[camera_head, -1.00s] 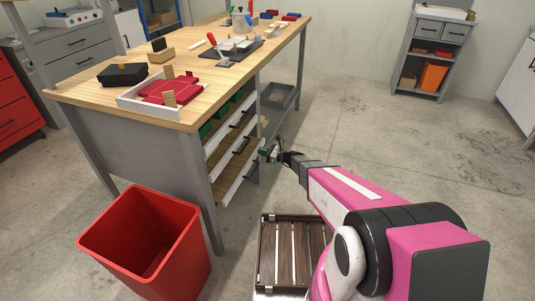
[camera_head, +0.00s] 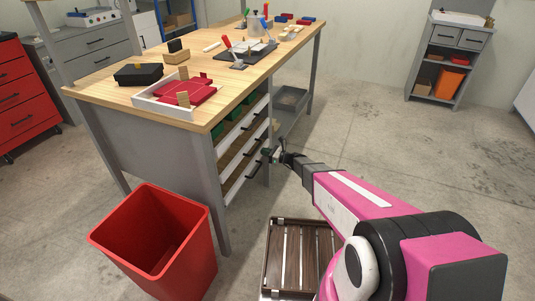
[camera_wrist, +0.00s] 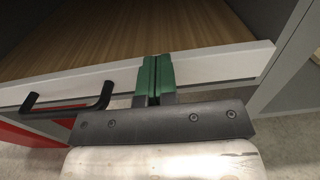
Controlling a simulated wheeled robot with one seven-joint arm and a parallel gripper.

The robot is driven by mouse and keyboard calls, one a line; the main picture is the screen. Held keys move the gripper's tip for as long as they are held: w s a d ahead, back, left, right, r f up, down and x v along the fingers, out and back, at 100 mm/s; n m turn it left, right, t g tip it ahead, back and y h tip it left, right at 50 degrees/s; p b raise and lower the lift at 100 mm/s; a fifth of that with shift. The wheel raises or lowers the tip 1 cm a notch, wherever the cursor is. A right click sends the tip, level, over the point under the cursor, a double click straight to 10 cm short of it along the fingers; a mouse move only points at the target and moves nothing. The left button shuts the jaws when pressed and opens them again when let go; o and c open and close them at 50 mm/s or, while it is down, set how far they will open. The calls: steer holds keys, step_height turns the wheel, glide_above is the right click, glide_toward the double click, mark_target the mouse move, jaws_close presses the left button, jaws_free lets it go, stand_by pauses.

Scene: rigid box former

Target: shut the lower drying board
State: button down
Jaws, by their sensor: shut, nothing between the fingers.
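The lower drying board (camera_head: 239,184) is the lowest of several white-fronted boards under the bench, and its front stands a little out from the bench frame. In the wrist view its white front rail (camera_wrist: 215,66) crosses the picture, with the brown wooden surface behind it and a black bar handle (camera_wrist: 70,104) at left. My gripper (camera_wrist: 157,64) is shut and empty, its green fingertips at the rail, right of the handle; they appear to touch it. In the head view my gripper (camera_head: 269,154) is at the far end of the board's front.
A red bin (camera_head: 160,235) stands by the near bench leg. The bench top (camera_head: 120,85) holds a white tray and tools. The floor to the right is clear.

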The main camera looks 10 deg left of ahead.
steer(key=shift+w+a, duration=0.15)
steer(key=shift+a, duration=0.2)
steer(key=v, duration=1.5)
steer(key=s+d+r+n+g+h, duration=0.2)
steer(key=s+r+n+g+h, duration=0.15)
steer(key=s+n, duration=0.25)
steer(key=s+d+r+n+g+h, duration=0.2)
steer(key=s+r+n+h, duration=0.15)
steer(key=s+n, duration=0.3)
steer(key=s+d+r+n+h, duration=0.3)
steer(key=s+d+n+h, duration=0.1)
steer(key=d, duration=0.3)
steer(key=s+d+r+n+h, duration=0.4)
steer(key=s+d+n+h, duration=0.1)
steer(key=d+h, duration=0.1)
steer(key=shift+s+d+r, duration=0.2)
steer(key=shift+s+d, duration=0.2)
steer(key=shift+d, duration=0.2)
